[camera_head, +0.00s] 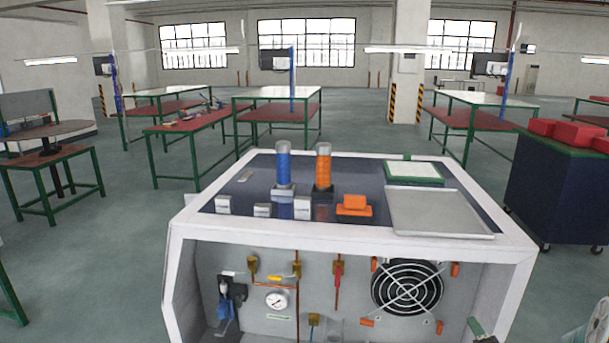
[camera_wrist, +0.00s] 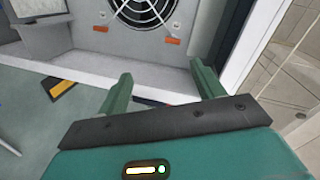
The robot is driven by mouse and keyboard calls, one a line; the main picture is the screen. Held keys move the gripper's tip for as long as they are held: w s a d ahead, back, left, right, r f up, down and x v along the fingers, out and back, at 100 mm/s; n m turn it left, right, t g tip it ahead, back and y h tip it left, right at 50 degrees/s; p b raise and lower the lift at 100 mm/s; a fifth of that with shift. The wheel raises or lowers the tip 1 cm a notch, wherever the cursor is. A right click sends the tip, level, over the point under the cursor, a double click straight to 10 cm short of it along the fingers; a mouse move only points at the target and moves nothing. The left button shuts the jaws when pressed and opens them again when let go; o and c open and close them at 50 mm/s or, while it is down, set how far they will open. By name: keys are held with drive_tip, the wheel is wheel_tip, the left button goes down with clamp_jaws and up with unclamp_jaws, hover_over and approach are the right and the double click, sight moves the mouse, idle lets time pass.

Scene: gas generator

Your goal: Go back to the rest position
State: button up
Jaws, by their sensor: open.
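My gripper (camera_wrist: 162,84) is open in the wrist view, its two green fingers apart with nothing between them. It is near the lower right of the gas generator's open front, which shows behind the fingers with the fan (camera_wrist: 145,10). In the head view the gas generator (camera_head: 346,233) is a white-framed box in the middle, with a gauge (camera_head: 277,300), copper pipes and the round fan (camera_head: 407,287) inside. A small green part at the bottom right of the head view looks like a fingertip of my gripper; the rest is out of frame.
On the generator's top stand a blue cylinder (camera_head: 284,165), an orange cylinder (camera_head: 323,168), an orange block (camera_head: 354,205) and a grey tray (camera_head: 440,212). A dark cabinet (camera_head: 553,190) with red boxes stands at right. Workbenches stand behind; grey floor (camera_head: 90,260) is clear at left.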

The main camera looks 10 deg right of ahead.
drive_tip(key=a+r+n+g, duration=0.5)
drive_tip(key=a+r+n, duration=0.45)
drive_tip(key=a, duration=0.55)
drive_tip(key=s+a+r+n+g+y, duration=0.2)
drive_tip(key=s+a+n, duration=0.2)
drive_tip(key=s+a, duration=0.3)
drive_tip(key=s+a+r+n+g+y, duration=0.2)
drive_tip(key=s+a+n, duration=0.2)
drive_tip(key=s+a, duration=0.2)
drive_tip(key=shift+s+a+r+y, duration=0.2)
drive_tip(key=shift+s+a+y, duration=0.15)
drive_tip(key=shift+a, duration=0.8)
drive_tip(key=shift+d, duration=0.1)
